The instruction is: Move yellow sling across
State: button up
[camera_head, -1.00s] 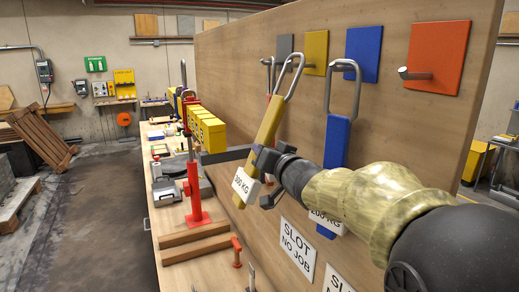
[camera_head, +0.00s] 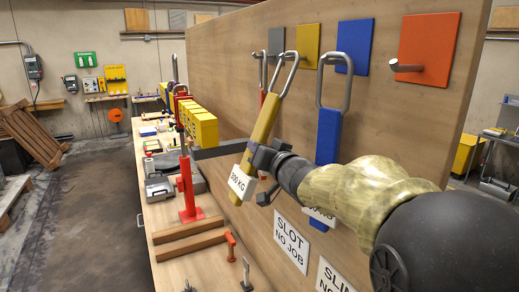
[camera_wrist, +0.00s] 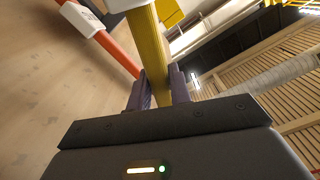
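The yellow sling (camera_head: 262,128) is a flat yellow strap with a steel loop at its top and a white weight tag (camera_head: 241,184) low on it. My gripper (camera_head: 262,160) is shut on the strap, which leans with its top to the right, in front of the wooden board. In the wrist view the yellow sling (camera_wrist: 149,45) runs between the two fingers (camera_wrist: 158,90). The loop's top is near the yellow plate (camera_head: 310,45); I cannot tell whether it touches the hook there.
A blue sling (camera_head: 328,135) hangs right of my gripper under a blue plate (camera_head: 355,48). A red sling (camera_wrist: 110,45) is close behind the yellow one. An orange plate (camera_head: 425,50) has an empty hook (camera_head: 405,67). A red stand (camera_head: 187,185) and yellow blocks (camera_head: 203,127) are on the bench at left.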

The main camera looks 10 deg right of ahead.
jog(key=o, duration=0.5)
jog(key=shift+s, duration=0.15)
